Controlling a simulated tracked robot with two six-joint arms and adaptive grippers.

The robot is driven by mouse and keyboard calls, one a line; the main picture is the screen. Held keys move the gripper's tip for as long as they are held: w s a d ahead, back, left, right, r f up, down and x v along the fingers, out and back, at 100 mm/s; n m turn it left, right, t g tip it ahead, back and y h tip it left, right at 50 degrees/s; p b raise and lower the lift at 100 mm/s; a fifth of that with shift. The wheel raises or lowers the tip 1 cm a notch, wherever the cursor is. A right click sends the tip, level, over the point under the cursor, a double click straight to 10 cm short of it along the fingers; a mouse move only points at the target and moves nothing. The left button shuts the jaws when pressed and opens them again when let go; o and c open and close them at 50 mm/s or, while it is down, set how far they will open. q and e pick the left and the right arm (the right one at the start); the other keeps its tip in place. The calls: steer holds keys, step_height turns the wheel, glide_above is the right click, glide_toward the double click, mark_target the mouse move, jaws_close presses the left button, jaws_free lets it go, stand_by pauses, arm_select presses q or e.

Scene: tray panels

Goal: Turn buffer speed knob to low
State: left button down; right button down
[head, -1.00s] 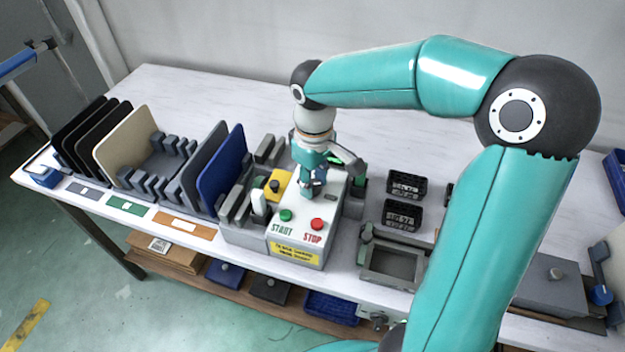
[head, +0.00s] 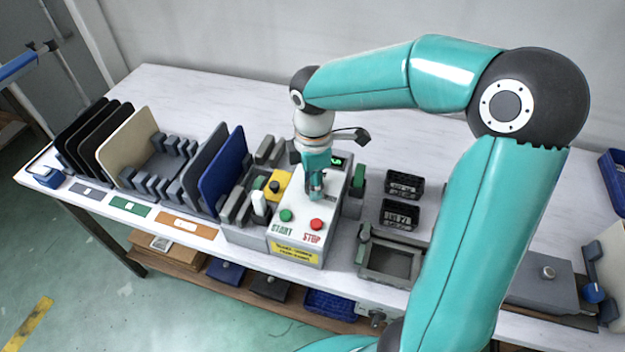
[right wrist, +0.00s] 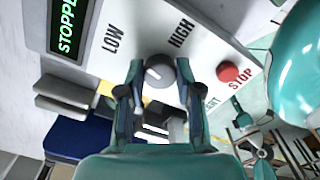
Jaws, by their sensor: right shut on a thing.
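The speed knob (right wrist: 158,72) is a round grey dial with a pale pointer mark, seen in the right wrist view on a white control panel (right wrist: 215,52). The LOW label (right wrist: 113,38) and HIGH label (right wrist: 181,32) are printed above it. The exact setting of the mark is hard to read. My right gripper (right wrist: 159,85) is shut on the knob, one finger on each side. In the head view my right gripper (head: 316,192) points down at the control box (head: 297,229) and hides the knob. My left gripper is not in view.
A green START button (head: 286,215) and red STOP button (head: 317,224) sit close in front of the gripper. The display (right wrist: 68,28) reads STOPPED, its end cut off. Upright panels, including a blue one (head: 222,178), stand left; black crates (head: 400,213) stand right.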

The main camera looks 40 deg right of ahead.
steer(key=shift+n, duration=1.3)
steer(key=shift+s+f, duration=0.1)
steer(key=c, duration=0.8)
jaws_free()
steer(key=shift+a, duration=0.1)
steer(key=shift+o, duration=0.2)
steer(key=shift+r, duration=0.7)
step_height(320, 180, up, 11)
steer(key=shift+f, duration=0.15)
